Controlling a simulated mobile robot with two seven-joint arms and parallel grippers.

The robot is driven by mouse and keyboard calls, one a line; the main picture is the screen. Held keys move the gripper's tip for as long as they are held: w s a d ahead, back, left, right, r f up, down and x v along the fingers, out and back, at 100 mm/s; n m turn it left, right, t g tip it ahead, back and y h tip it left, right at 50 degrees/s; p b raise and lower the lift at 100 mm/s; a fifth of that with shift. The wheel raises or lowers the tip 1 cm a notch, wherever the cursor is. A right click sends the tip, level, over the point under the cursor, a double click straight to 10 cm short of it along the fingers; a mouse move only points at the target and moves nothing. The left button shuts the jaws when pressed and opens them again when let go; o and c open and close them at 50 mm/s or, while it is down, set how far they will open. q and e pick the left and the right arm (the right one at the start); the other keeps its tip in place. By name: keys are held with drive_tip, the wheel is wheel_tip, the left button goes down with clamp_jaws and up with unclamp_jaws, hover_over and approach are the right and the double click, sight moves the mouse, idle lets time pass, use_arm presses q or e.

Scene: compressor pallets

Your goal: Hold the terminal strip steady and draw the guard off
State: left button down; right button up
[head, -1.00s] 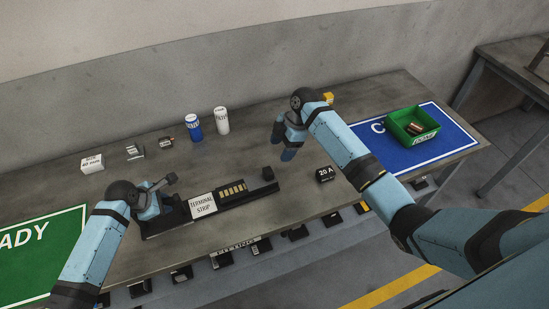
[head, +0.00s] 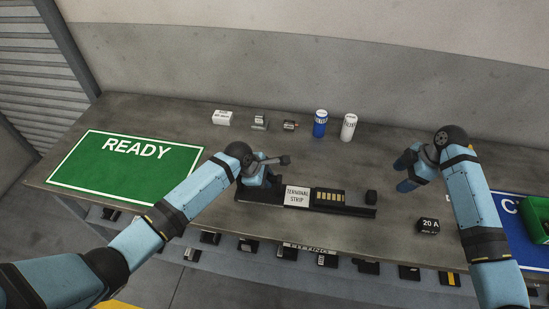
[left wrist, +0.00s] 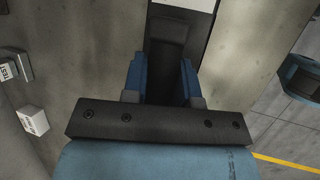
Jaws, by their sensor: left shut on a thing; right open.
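The terminal strip (head: 297,196) is a long black piece lying on the bench, with a white label and a row of yellowish contacts. My left gripper (head: 257,183) is shut on the black left end of the strip. In the left wrist view, its blue fingers (left wrist: 162,82) stand either side of a black part (left wrist: 168,60). My right gripper (head: 408,173) is open and empty, above the bench, to the right of the strip and apart from it.
A black 20 A block (head: 428,226) lies right of the strip. Behind stand a blue can (head: 320,124), a white can (head: 348,127), a white box (head: 222,118) and small parts. A green READY mat (head: 125,170) lies left; a green bin (head: 538,215) is at right.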

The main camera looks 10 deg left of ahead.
use_arm(q)
drive_tip(key=shift+s+a+f, duration=0.1)
drive_tip(key=shift+a+f, duration=0.1)
drive_tip(key=shift+f, duration=0.05)
drive_tip(key=c, duration=1.1)
unclamp_jaws()
drive_tip(key=shift+o, duration=1.4)
drive_tip(key=shift+d+r, duration=0.1)
